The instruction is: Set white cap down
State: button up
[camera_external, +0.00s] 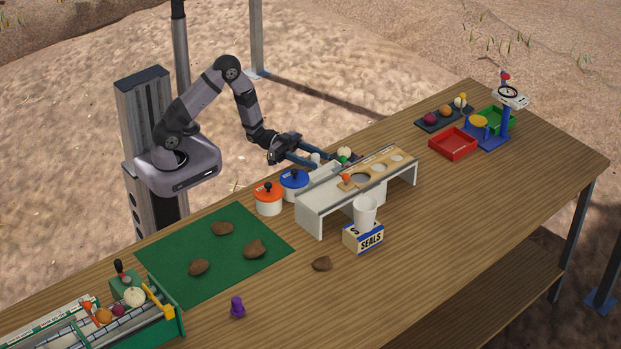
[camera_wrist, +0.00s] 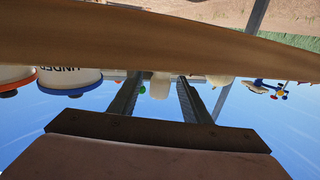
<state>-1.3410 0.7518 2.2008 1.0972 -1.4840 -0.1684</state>
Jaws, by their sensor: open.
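The white cap (camera_external: 315,158) is a small pale piece at my gripper (camera_external: 322,158), behind the white bench-like stand. In the wrist view, which is upside down, a whitish cap-like piece (camera_wrist: 160,86) shows between the two fingers of my gripper (camera_wrist: 160,92) and appears to meet the wooden table (camera_wrist: 160,40). The fingers are apart, with a visible gap on each side of the piece. My gripper is low, close to the tabletop. The stand hides part of this area in the external view.
A blue-lidded pot (camera_external: 294,183) and an orange-lidded pot (camera_external: 268,200) stand close to the left of my gripper. The white stand (camera_external: 310,212) is just in front. A white cup (camera_external: 365,213) sits on the SEALS box (camera_external: 363,238). The table is clear toward the red tray (camera_external: 452,143).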

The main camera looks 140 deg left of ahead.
aim_at(315, 155)
grip_shut()
jog(key=shift+r, duration=0.1)
jog(key=shift+r+p, duration=0.35)
jog(key=shift+r, duration=4.55)
